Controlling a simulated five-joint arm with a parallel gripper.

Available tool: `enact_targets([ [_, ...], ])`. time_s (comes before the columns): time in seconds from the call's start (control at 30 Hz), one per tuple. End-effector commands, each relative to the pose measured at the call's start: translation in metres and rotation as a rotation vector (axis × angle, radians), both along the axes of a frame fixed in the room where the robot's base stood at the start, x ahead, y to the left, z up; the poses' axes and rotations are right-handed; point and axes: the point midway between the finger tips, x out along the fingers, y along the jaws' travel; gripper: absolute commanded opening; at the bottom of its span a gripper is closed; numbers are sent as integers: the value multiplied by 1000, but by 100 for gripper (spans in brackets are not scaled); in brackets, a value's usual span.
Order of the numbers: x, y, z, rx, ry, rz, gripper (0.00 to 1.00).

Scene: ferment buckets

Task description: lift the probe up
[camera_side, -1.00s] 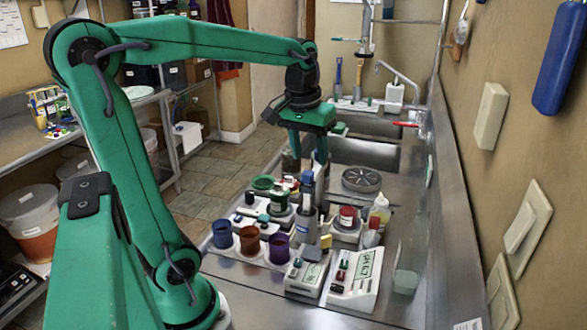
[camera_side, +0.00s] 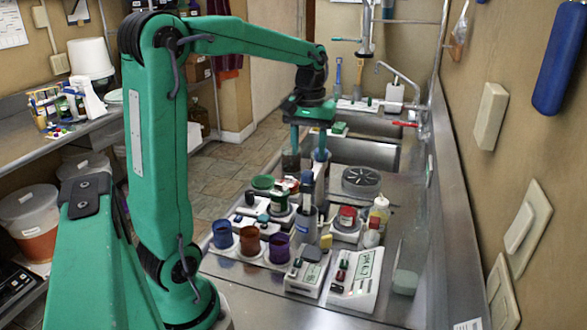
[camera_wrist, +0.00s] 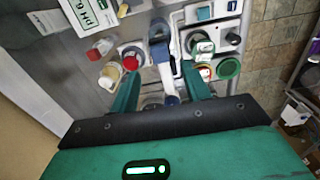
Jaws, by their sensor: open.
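The probe (camera_side: 320,157), slim with a blue top, stands upright among the bench equipment in the side view. In the wrist view the blue-and-white probe (camera_wrist: 167,80) lies between the two green fingers, with a gap on each side. My gripper (camera_side: 308,151) is open and points down at the probe's upper part. One finger is close to the probe's top in the side view; I cannot tell if it touches. The wrist view shows the open gripper (camera_wrist: 160,76) too. The probe's lower end is hidden by the stand and other things.
Blue, brown and purple cups (camera_side: 250,240) stand in front. A pH meter (camera_side: 357,277) is at the front right. A red-capped jar (camera_side: 347,216), bottles and a green-lidded container (camera_side: 263,183) crowd around. A steel sink (camera_side: 366,152) lies behind.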

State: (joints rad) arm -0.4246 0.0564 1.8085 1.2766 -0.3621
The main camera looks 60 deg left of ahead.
Motion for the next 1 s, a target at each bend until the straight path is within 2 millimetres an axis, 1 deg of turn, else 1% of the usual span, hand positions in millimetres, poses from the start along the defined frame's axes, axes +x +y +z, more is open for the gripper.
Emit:
enact_targets([
  [0.3, -1, -1, -39, -1, 3, -1, 47],
  [0.5, -1, -1, -58, -1, 2, -1, 47],
  [0.7, -1, -1, -65, 0, 0, -1, 47],
  [0.93, 0, -1, -65, 0, 0, -1, 47],
  [1.0, 0, -1, -65, 0, 0, -1, 34],
])
